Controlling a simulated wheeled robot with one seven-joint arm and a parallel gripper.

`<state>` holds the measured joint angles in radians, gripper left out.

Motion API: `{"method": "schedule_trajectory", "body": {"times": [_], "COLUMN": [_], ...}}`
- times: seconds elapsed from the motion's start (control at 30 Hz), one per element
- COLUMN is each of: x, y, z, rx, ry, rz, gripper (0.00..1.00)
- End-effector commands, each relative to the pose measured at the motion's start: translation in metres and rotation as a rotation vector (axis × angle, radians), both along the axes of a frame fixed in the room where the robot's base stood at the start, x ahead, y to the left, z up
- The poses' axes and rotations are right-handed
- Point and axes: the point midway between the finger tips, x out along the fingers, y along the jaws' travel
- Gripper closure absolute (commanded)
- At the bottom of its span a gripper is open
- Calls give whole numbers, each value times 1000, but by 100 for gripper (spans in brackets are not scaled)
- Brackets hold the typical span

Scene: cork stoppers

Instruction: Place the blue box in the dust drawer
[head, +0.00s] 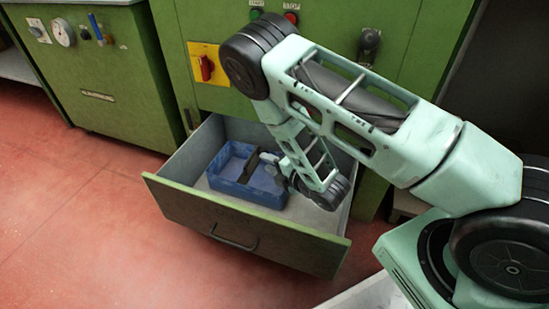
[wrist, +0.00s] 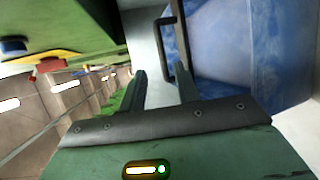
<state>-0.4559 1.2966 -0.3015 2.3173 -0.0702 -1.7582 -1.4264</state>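The blue box (head: 264,190) is an open-topped tray inside the pulled-out green dust drawer (head: 208,212). It looks level and appears to sit on the drawer floor, toward the left and middle. A dark bar crosses the box's right part. My gripper (head: 264,158) is at the box's right side, partly hidden by my arm. In the wrist view, the fingers (wrist: 162,88) stand apart with a gap and nothing clearly held between them. The box's blue wall (wrist: 235,50) is right of the fingers, and a dark loop handle (wrist: 165,50) is just beyond their tips.
The green machine (head: 398,50) stands behind the drawer with a red switch on a yellow plate (head: 207,66). Another green cabinet (head: 100,80) is at left. The red floor (head: 80,220) in front is clear. The drawer's right floor is partly bare.

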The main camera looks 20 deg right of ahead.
Motion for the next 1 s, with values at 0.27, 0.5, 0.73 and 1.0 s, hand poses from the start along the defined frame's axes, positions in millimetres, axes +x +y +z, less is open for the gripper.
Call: {"method": "schedule_trajectory", "body": {"times": [0.27,0.5,0.73,1.0], "x": [-13,-1,-32,-124], "y": [-2,34,83,118], "z": [8,36,84,159], "rx": [28,266,510,622], "ry": [29,319,709,1110], "rz": [-21,-199,-408,-668], "gripper": [68,68,68,68]}}
